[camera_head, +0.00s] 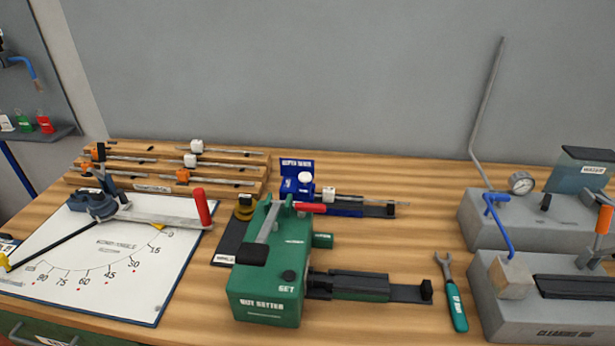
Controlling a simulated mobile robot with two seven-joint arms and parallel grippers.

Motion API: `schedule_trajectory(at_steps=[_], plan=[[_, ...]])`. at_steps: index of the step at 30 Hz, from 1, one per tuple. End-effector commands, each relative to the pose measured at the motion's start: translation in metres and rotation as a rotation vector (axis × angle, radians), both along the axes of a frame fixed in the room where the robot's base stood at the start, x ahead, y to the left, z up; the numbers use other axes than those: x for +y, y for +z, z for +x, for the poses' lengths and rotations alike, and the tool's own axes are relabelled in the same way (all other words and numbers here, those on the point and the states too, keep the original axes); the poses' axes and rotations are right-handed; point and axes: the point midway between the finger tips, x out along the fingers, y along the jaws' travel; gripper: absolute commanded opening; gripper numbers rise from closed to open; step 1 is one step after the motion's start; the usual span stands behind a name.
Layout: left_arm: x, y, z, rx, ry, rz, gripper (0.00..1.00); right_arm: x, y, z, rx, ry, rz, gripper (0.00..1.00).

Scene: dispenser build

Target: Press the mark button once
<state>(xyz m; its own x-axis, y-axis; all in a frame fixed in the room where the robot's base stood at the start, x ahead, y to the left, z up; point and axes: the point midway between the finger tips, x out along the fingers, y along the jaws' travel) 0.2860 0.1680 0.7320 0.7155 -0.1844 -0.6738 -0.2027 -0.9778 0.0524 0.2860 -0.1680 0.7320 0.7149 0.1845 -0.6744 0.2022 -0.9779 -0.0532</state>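No button that I can read clearly as the mark button shows. A dark plate (232,238) left of the green device carries a small white label (223,259) whose text is too small to read surely. A yellow and black knob (245,207) stands at the plate's far end, partly beside the green device. Neither of my grippers is in view.
A white angle board (120,262) with a red-handled lever (201,207) lies at left. Wooden racks (170,165) hold rods behind it. A wrench (453,295) lies right of the green device. Grey stations (520,290) fill the right side. Bare table (425,235) lies between.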

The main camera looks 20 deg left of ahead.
Motion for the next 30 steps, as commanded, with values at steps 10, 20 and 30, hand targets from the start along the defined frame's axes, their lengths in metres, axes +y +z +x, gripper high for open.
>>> schedule_trajectory(at_steps=[10, 20, 30], plan=[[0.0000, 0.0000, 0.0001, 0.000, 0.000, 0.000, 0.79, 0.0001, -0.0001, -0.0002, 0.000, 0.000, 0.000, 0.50], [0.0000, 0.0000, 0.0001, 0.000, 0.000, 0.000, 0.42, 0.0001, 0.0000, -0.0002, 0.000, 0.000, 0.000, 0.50], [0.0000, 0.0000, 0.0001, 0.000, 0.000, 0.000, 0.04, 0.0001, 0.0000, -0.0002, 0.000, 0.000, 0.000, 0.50]])
